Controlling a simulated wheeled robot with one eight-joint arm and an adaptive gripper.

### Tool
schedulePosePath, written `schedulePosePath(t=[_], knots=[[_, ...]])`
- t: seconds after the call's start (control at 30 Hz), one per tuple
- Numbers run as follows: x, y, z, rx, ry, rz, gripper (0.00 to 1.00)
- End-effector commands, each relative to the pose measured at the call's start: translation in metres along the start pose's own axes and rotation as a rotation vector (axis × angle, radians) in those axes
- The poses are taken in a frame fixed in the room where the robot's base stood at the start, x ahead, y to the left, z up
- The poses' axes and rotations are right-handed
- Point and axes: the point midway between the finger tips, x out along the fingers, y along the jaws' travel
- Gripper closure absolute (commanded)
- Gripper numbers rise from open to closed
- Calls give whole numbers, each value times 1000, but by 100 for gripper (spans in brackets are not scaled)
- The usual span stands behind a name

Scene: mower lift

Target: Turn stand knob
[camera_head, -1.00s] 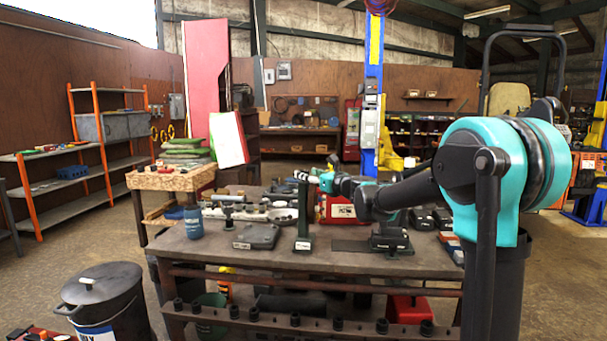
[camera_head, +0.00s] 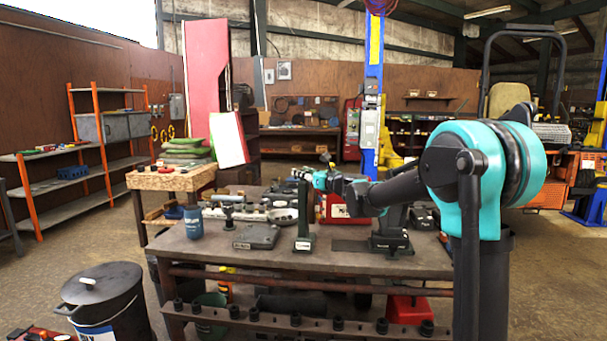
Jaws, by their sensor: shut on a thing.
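A dark green upright stand (camera_head: 304,220) with a small white label at its foot stands near the front edge of the workbench. My gripper (camera_head: 298,174) is at the top of this stand, reaching in from the right with the teal wrist behind it. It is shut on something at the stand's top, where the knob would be. The knob itself is too small and too covered by the gripper to make out.
The workbench (camera_head: 345,259) also bears a dark grey flat case (camera_head: 257,236), a blue can (camera_head: 193,222) and a red box (camera_head: 340,207). A black lidded bin (camera_head: 103,287) stands on the floor at the left. Open floor lies at the left.

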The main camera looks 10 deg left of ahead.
Motion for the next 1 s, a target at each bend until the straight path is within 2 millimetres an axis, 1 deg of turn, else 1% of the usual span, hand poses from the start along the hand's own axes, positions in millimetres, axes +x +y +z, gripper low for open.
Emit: schedulePosePath(t=[0.27,0.47,0.67,1.0], knots=[[0,1,0,0,0,-21,95],[0,2,0,0,1,-105,95],[0,4,0,0,1,-258,95],[2,4,-1,0,1,-577,95]])
